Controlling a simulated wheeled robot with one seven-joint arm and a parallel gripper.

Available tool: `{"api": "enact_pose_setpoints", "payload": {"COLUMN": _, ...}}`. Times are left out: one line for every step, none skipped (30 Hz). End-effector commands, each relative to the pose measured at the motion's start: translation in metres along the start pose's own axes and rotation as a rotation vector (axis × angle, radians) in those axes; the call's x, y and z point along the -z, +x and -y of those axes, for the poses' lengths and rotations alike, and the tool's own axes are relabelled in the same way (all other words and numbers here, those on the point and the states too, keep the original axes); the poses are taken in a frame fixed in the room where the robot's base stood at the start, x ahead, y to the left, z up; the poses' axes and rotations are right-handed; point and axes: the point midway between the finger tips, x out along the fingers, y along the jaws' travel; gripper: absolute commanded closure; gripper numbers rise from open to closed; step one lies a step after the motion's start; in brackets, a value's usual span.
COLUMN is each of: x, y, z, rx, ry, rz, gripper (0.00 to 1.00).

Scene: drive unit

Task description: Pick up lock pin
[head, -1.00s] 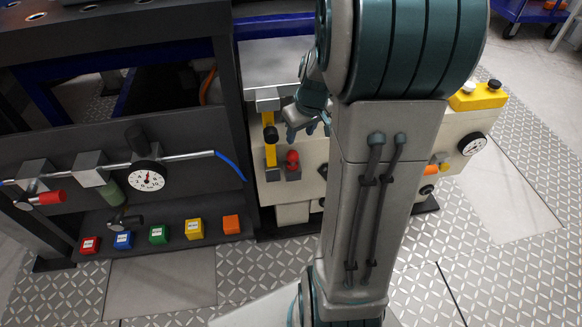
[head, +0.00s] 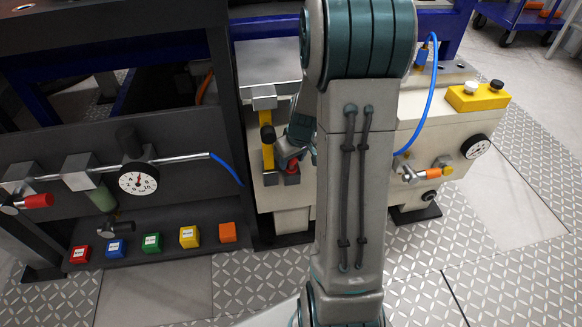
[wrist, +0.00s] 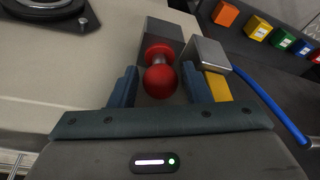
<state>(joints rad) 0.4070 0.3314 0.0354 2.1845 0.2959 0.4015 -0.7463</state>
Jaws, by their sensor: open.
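The lock pin appears to be the red ball-headed pin (wrist: 160,78); it stands in a grey metal block (wrist: 160,34) on the cream housing. In the head view the red knob (head: 292,178) shows just below my gripper (head: 290,160), partly covered. In the wrist view my gripper (wrist: 160,90) is open, with one blue finger on each side of the red knob and a visible gap on both sides. Whether the fingertips are level with the knob is hard to tell.
A yellow lever (head: 267,152) with a black knob stands close left of the pin. A blue hose (head: 432,95) arches to the right. A dark panel with a gauge (head: 138,179) and coloured buttons (head: 190,237) is at left. A yellow button box (head: 478,97) sits at right.

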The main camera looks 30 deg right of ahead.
Motion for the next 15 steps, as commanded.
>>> {"api": "enact_pose_setpoints", "payload": {"x": -0.0009, "y": 0.0107, "z": 0.0003, "rx": 0.001, "ry": 0.0, "rz": 0.002, "gripper": 0.57}}
{"api": "enact_pose_setpoints", "payload": {"x": -0.0008, "y": 0.0133, "z": 0.0003, "rx": 0.001, "ry": 0.0, "rz": 0.002, "gripper": 0.57}}
{"api": "enact_pose_setpoints", "payload": {"x": -0.0004, "y": 0.0151, "z": 0.0002, "rx": 0.001, "ry": -0.001, "rz": 0.001, "gripper": 0.57}}
{"api": "enact_pose_setpoints", "payload": {"x": 0.0, "y": 0.0155, "z": 0.0001, "rx": 0.0, "ry": -0.001, "rz": 0.0, "gripper": 0.57}}
{"api": "enact_pose_setpoints", "payload": {"x": 0.0002, "y": 0.0154, "z": 0.0, "rx": 0.0, "ry": -0.001, "rz": -0.001, "gripper": 0.57}}
{"api": "enact_pose_setpoints", "payload": {"x": 0.0004, "y": 0.0148, "z": 0.0, "rx": 0.0, "ry": -0.001, "rz": -0.001, "gripper": 0.57}}
{"api": "enact_pose_setpoints", "payload": {"x": 0.0005, "y": 0.0145, "z": 0.0, "rx": -0.001, "ry": -0.001, "rz": -0.001, "gripper": 0.57}}
{"api": "enact_pose_setpoints", "payload": {"x": 0.0004, "y": 0.0143, "z": 0.0, "rx": 0.0, "ry": -0.001, "rz": -0.001, "gripper": 0.57}}
{"api": "enact_pose_setpoints", "payload": {"x": 0.0004, "y": 0.0143, "z": 0.0, "rx": 0.0, "ry": -0.001, "rz": -0.001, "gripper": 0.57}}
{"api": "enact_pose_setpoints", "payload": {"x": 0.0003, "y": 0.0143, "z": 0.0, "rx": 0.0, "ry": -0.001, "rz": -0.001, "gripper": 0.62}}
{"api": "enact_pose_setpoints", "payload": {"x": 0.0003, "y": 0.0143, "z": 0.0001, "rx": 0.0, "ry": -0.001, "rz": -0.001, "gripper": 0.7}}
{"api": "enact_pose_setpoints", "payload": {"x": 0.0003, "y": 0.0143, "z": 0.0, "rx": 0.0, "ry": -0.001, "rz": -0.001, "gripper": 0.82}}
{"api": "enact_pose_setpoints", "payload": {"x": 0.0002, "y": 0.0143, "z": 0.0, "rx": 0.0, "ry": -0.001, "rz": 0.0, "gripper": 0.9}}
{"api": "enact_pose_setpoints", "payload": {"x": 0.0002, "y": 0.0142, "z": 0.0001, "rx": 0.0, "ry": -0.001, "rz": 0.0, "gripper": 0.96}}
{"api": "enact_pose_setpoints", "payload": {"x": 0.0002, "y": 0.0142, "z": 0.0001, "rx": 0.0, "ry": -0.001, "rz": 0.0, "gripper": 0.96}}
